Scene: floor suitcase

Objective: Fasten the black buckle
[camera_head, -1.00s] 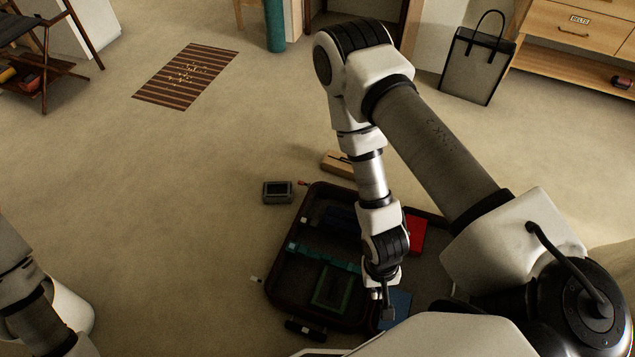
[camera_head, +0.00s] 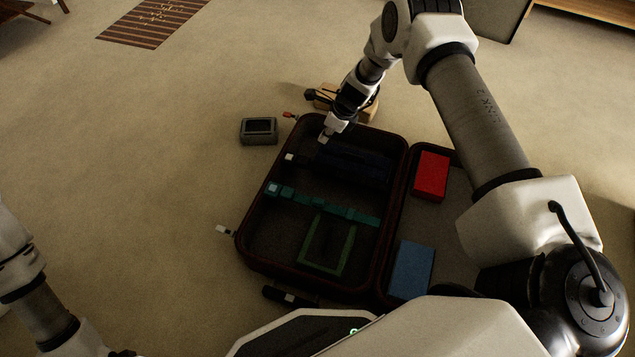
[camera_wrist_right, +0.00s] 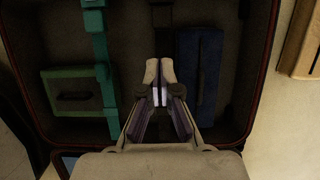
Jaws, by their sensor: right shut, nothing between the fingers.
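The open suitcase (camera_head: 246,215) lies on the floor. A dark strap crosses its left half near the far end, with a small white-marked piece (camera_head: 289,157) at its left; in the right wrist view the dark strap (camera_wrist_right: 162,14) runs beyond my fingertips. The black buckle's halves are too dark to tell apart. My right gripper (camera_head: 323,138) is shut and empty over the far end of the left half, beside the navy item (camera_head: 355,166). Its fingertips also show in the wrist view (camera_wrist_right: 159,72). My left arm shows at the lower left, its gripper out of view.
A teal strap (camera_head: 330,205) crosses the case, near a green-framed item (camera_head: 304,261). A red box (camera_head: 431,175) and a blue box (camera_head: 412,270) lie in the right half. Outside are a grey box (camera_head: 259,131) and a wooden block (camera_head: 362,106). The floor to the left is clear.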

